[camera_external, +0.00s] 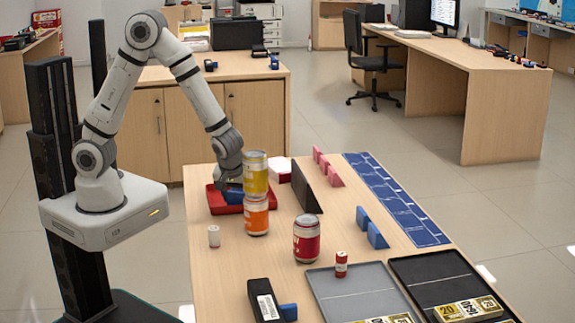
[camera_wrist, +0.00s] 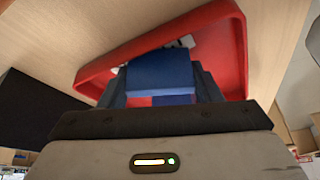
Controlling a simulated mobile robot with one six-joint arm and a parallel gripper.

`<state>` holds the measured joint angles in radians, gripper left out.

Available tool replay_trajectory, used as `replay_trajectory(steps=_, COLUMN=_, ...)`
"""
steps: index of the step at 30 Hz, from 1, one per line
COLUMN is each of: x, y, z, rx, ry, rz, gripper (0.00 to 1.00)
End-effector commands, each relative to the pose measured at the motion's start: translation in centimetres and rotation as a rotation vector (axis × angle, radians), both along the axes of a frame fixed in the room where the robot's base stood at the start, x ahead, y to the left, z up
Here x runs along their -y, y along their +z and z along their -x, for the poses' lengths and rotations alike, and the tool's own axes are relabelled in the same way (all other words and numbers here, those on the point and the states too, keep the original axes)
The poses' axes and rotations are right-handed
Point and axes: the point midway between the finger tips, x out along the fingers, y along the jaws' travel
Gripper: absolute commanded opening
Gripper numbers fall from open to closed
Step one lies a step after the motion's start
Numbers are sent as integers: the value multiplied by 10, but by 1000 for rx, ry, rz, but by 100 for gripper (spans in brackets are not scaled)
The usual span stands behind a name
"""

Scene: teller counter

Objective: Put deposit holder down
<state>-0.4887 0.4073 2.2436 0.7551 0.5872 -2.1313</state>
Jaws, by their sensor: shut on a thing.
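The deposit holder appears to be the blue block (camera_external: 235,196) at the red tray (camera_external: 217,209). In the wrist view the blue block (camera_wrist: 160,72) fills the space between the fingers of my gripper (camera_wrist: 161,88), with the red tray (camera_wrist: 120,68) behind it. My gripper (camera_external: 231,183) points down at the tray and is shut on the block. Cans partly hide the tray's right side. I cannot tell whether the block touches the tray floor.
A red can (camera_external: 306,239), black upright panel (camera_external: 306,187), blue wedges (camera_external: 376,236) and pink wedges (camera_external: 334,176) stand farther right. A grey tray (camera_external: 345,291) lies in front.

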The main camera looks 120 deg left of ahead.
Motion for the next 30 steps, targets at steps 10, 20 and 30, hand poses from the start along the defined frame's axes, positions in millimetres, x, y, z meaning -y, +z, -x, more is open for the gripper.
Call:
replay_trajectory(steps=10, x=0, y=-4, z=0, rx=1, ry=1, rz=0, gripper=35)
replay_trajectory(steps=20, x=0, y=-5, z=0, rx=1, ry=0, rz=0, gripper=67)
replay_trajectory(steps=30, x=3, y=9, z=-3, rx=5, ry=-1, rz=-4, gripper=67)
